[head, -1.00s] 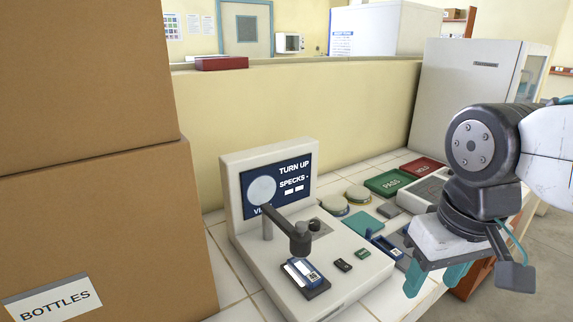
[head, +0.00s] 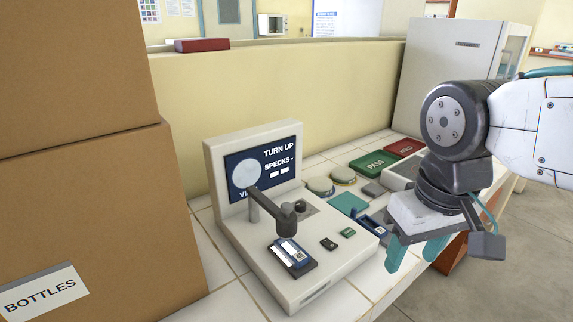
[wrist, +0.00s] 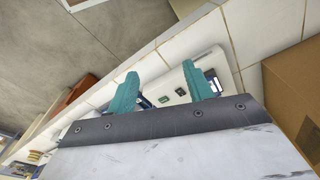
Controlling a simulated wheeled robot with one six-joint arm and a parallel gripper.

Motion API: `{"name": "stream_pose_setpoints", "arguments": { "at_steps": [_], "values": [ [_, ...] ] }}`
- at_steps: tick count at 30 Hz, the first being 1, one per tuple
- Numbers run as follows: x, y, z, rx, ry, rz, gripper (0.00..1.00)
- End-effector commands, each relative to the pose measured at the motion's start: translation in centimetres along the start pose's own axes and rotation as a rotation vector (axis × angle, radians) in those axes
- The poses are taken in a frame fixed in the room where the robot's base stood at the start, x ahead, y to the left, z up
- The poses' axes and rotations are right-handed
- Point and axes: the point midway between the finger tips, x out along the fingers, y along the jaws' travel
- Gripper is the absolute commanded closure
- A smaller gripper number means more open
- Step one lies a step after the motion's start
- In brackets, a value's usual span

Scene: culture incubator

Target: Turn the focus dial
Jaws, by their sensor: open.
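The viewer (head: 240,240) is a pale machine on the tiled bench. Its screen (head: 283,160) reads "TURN UP" and "SPECKS -" beside a pale disc. A small dark knob (head: 300,206), which looks like the focus dial, sits on a grey plate behind the dark lens arm (head: 272,208). A blue-labelled slide (head: 290,252) lies below the lens. My gripper (head: 410,267) is open and empty, its teal fingers pointing down, to the right of the viewer and apart from it. In the wrist view the gripper (wrist: 159,72) shows part of the viewer (wrist: 177,82); the dial is not visible there.
Stacked cardboard boxes (head: 90,210) stand close on the left. Green PASS (head: 370,164) and red HOLD (head: 404,148) pads, round lidded dishes (head: 320,186) and a teal pad (head: 348,204) lie behind and right of the viewer. A low wall (head: 290,90) backs the bench.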

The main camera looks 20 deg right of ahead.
Motion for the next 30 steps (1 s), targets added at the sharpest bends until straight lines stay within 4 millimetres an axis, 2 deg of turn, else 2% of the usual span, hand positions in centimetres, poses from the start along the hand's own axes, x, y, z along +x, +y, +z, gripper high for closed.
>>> {"name": "stream_pose_setpoints", "arguments": {
  "at_steps": [5, 11, 20, 30],
  "values": [
    [1.4, -0.4, -2.0, -0.015, -0.103, -0.001, 0.49],
    [2.4, -1.1, -7.7, -0.063, -0.185, -0.003, 0.49],
    [6.0, -2.5, -18.2, -0.209, -0.238, -0.017, 0.49],
    [12.5, -4.6, -30.8, -0.438, -0.207, -0.039, 0.49]
  ]
}}
